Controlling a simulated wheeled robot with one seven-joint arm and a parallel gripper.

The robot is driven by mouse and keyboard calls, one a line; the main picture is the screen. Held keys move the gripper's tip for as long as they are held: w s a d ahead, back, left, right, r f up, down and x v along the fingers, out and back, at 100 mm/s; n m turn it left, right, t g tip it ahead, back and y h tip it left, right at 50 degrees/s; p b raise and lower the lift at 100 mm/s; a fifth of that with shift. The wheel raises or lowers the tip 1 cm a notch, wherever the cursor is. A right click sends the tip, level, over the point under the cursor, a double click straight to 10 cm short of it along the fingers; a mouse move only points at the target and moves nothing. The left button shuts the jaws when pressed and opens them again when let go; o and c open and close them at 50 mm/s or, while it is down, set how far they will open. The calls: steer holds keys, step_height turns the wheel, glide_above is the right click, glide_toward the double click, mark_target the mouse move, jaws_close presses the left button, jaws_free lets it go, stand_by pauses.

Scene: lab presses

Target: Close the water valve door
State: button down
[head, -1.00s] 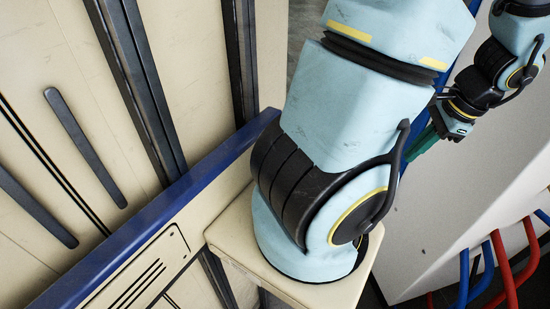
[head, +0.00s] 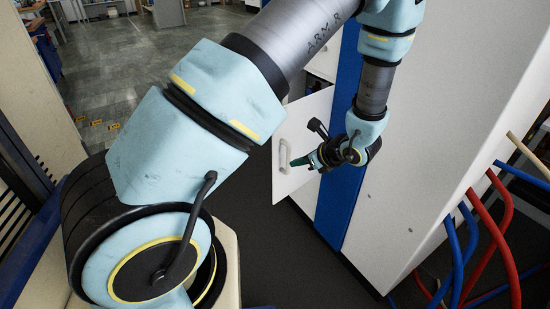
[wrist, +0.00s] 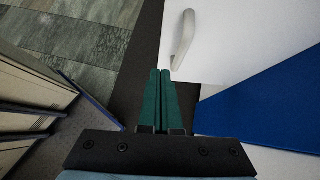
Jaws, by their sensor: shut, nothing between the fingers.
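The water valve door (head: 300,140) is a white panel that stands open, out from the side of the tall white cabinet with a blue vertical strip. Its pale handle (head: 284,156) is on the door's left part. In the wrist view the door (wrist: 245,35) fills the upper right, with the handle (wrist: 183,40) just beyond my fingertips. My gripper (head: 294,163) has green fingers and is shut and empty. It also shows in the wrist view (wrist: 160,75). The fingertips are close to the handle; I cannot tell whether they touch it.
The blue strip (head: 340,165) and white cabinet (head: 430,130) stand to the right. Red hoses (head: 505,240) and blue hoses (head: 455,255) curve out from the cabinet at lower right. Open grey floor (head: 165,60) lies at the upper left.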

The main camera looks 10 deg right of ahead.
mark_target(274, 160)
steer(key=p+x, duration=0.1)
steer(key=x, duration=0.4)
steer(key=shift+w+a+f, duration=0.1)
steer(key=shift+a+f, duration=0.05)
steer(key=shift+f, duration=0.05)
steer(key=shift+w+a+r+p, duration=0.15)
steer(key=shift+w+a+p, duration=0.15)
steer(key=shift+w, duration=0.2)
steer(key=shift+w+a+r+p, duration=0.15)
steer(key=shift+w+a, duration=0.15)
steer(key=shift+w, duration=0.2)
steer(key=shift+w+a+f, duration=0.2)
steer(key=shift+w+a, duration=0.1)
steer(key=shift+w, duration=0.3)
steer(key=shift+w+a, duration=0.1)
